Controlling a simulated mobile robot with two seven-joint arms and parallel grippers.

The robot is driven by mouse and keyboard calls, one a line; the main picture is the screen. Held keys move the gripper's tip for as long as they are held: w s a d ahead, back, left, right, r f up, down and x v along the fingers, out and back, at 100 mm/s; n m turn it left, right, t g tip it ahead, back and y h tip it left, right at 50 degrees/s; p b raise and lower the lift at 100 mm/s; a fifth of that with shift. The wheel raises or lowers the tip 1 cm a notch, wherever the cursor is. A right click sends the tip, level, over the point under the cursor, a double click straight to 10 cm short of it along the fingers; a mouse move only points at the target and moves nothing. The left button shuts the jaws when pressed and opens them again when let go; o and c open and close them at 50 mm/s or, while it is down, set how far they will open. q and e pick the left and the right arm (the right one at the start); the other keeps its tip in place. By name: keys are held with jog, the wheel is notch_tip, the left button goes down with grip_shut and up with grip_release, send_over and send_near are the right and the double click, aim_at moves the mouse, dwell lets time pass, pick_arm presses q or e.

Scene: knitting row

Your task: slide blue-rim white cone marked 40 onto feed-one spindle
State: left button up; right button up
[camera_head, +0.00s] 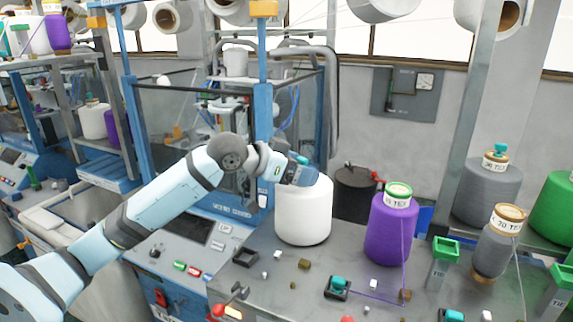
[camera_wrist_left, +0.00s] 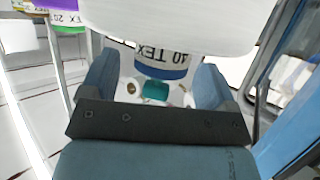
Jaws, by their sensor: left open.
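The white cone (camera_head: 303,218) stands upright on the grey table in the head view. In the left wrist view its white body (camera_wrist_left: 170,25) fills the top, and its neck has a blue rim and a label (camera_wrist_left: 160,58) reading 40 TEX upside down. A teal tip (camera_wrist_left: 155,90) shows just beyond the rim, like a spindle top; the rest of the spindle is hidden. My left gripper (camera_wrist_left: 155,82) is open at the cone's top, one finger on each side of the neck with gaps visible. My right gripper is not in view.
A purple cone (camera_head: 391,230) with a green rim stands close to the right. Grey cones (camera_head: 486,190) and a green cone (camera_head: 553,215) stand farther right. A teal-topped black fixture (camera_head: 338,287) and small blocks lie in front. A blue-framed machine (camera_head: 262,110) is behind.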

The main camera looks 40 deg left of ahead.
pick_arm(q)
jog(key=b+v, duration=0.4)
jog(key=v, duration=0.9)
jog(key=shift+s+a, duration=0.15)
jog(key=shift+s, duration=0.15)
jog(key=shift+r, duration=0.1)
